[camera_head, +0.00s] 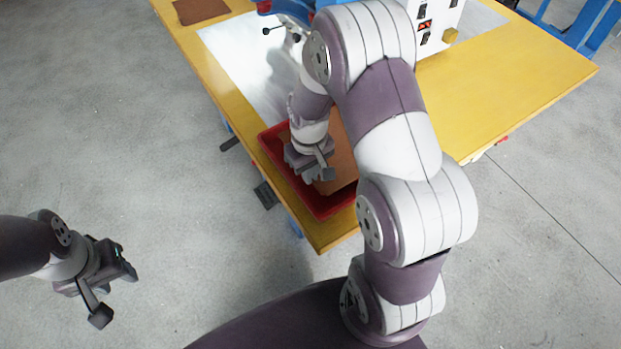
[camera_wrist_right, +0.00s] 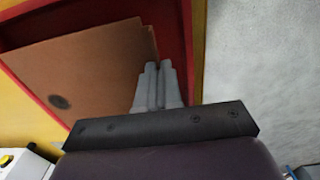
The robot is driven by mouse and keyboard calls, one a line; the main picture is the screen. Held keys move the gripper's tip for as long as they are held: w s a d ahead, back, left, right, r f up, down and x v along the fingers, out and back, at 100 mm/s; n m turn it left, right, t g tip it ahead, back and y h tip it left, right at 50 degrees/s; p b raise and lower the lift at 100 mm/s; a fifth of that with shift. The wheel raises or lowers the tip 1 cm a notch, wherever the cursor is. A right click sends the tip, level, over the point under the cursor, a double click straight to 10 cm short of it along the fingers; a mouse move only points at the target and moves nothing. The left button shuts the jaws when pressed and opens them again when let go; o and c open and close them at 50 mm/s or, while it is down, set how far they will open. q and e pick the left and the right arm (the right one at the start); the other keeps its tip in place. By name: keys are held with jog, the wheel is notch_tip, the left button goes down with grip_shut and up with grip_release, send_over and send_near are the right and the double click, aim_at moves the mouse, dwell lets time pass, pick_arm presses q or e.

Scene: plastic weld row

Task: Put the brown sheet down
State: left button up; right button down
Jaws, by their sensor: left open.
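A brown sheet (camera_wrist_right: 85,70) with a dark round spot lies over the red tray (camera_wrist_right: 186,30) in the right wrist view. In the head view the brown sheet (camera_head: 343,165) is partly hidden by my right arm, inside the red tray (camera_head: 270,150). My right gripper (camera_head: 318,175) is low over the tray. In its wrist view its fingers (camera_wrist_right: 155,75) are close together at the sheet's edge, with the sheet seeming to run between them. Whether the sheet touches the tray bottom is unclear. My left gripper (camera_head: 115,290) is open and empty over the floor at lower left.
The tray sits at the near corner of a yellow table (camera_head: 520,80). Another brown piece (camera_head: 200,10) lies at the table's far left. A white machine (camera_head: 432,20) stands at the back, partly behind my right arm. The table's right part is clear.

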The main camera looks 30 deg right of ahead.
notch_tip(320, 180, down, 3)
jog(key=shift+a+f, duration=0.1)
jog(key=shift+a, duration=0.05)
jog(key=shift+w+f, duration=0.1)
jog(key=shift+f, duration=0.2)
jog(key=c, duration=1.3)
grip_release()
notch_tip(320, 180, up, 12)
jog(key=p, duration=0.1)
jog(key=shift+m+t, duration=0.5)
jog(key=shift+t, duration=0.2)
jog(key=s+a, duration=0.1)
jog(key=s, duration=0.2)
jog(key=s+a+r, duration=0.1)
jog(key=s+a, duration=0.1)
jog(key=s, duration=0.1)
jog(key=s+a+r, duration=0.1)
jog(key=s+a, duration=0.1)
jog(key=s, duration=0.1)
jog(key=shift+a, duration=0.1)
